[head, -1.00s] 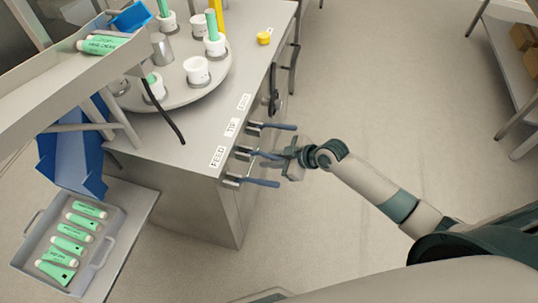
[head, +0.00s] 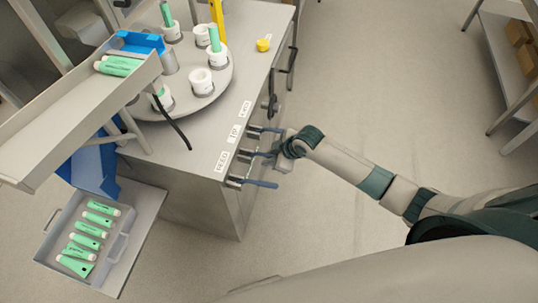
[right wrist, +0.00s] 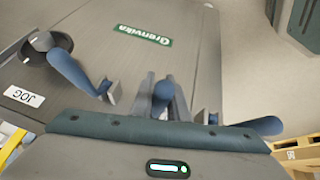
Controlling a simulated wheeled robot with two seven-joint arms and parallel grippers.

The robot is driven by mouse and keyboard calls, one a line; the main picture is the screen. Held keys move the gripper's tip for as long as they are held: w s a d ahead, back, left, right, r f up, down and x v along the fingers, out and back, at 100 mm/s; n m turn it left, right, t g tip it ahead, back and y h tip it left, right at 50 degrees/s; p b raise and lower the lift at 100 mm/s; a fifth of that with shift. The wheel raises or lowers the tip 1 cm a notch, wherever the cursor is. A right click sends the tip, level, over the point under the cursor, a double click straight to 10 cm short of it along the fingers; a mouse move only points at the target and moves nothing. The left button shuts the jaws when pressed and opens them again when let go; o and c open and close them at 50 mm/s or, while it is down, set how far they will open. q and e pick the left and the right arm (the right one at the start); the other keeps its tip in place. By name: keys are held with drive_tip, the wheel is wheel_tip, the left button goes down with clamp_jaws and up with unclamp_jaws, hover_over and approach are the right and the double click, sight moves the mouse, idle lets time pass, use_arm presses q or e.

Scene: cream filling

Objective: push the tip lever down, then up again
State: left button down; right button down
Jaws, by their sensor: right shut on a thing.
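Three blue-handled levers stick out from the side of the steel machine in the head view, by the labels on its top edge. The tip lever (head: 257,154) is the middle one, by the TIP label (head: 235,132). My right gripper (head: 275,157) is at this lever and shut on it. In the right wrist view the blue handle (right wrist: 163,91) sits between the two fingers (right wrist: 163,100). The gripper hides part of the lever in the head view, and its exact tilt is hard to tell. My left gripper is not in view.
The feed lever (head: 252,183) is close on the near side, and another lever (head: 265,130) on the far side. A turntable (head: 222,83) with white cups stands on the machine. A tray (head: 120,240) of green tubes is at lower left. The floor right of the machine is clear.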

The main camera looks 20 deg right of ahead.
drive_tip(key=shift+r, duration=0.15)
idle(0.4)
drive_tip(key=c, duration=1.7)
unclamp_jaws()
drive_tip(key=shift+v, duration=0.9)
drive_tip(key=b+v, duration=0.1)
drive_tip(key=v, duration=0.6)
drive_tip(key=b+v, duration=0.1)
drive_tip(key=v, duration=0.7)
drive_tip(key=shift+a+r, duration=0.15)
drive_tip(key=shift+r, duration=0.25)
